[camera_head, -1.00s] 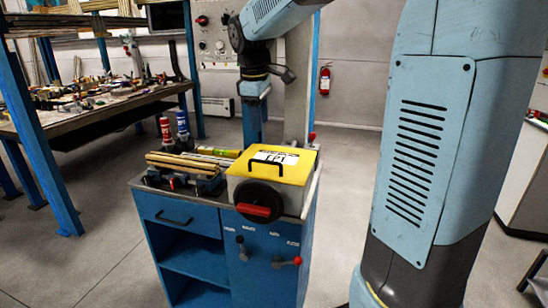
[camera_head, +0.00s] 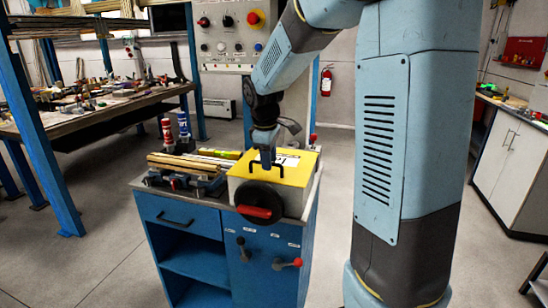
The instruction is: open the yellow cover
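The yellow cover (camera_head: 297,175) is the closed, flat lid of a pale box (camera_head: 236,191) on top of the blue cabinet (camera_head: 205,221). A dark handle stands on the cover's front part, and a white label lies behind it. My gripper (camera_head: 267,163) points down at the handle, over the cover's left half, and hides part of the label and handle. The fingers are small and dark here, so I cannot tell whether they are open, or whether they touch the handle.
A black handwheel with a red grip (camera_head: 259,205) sticks out of the box front. Levers (camera_head: 288,263) are on the cabinet front. A control panel (camera_head: 226,36) stands behind.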

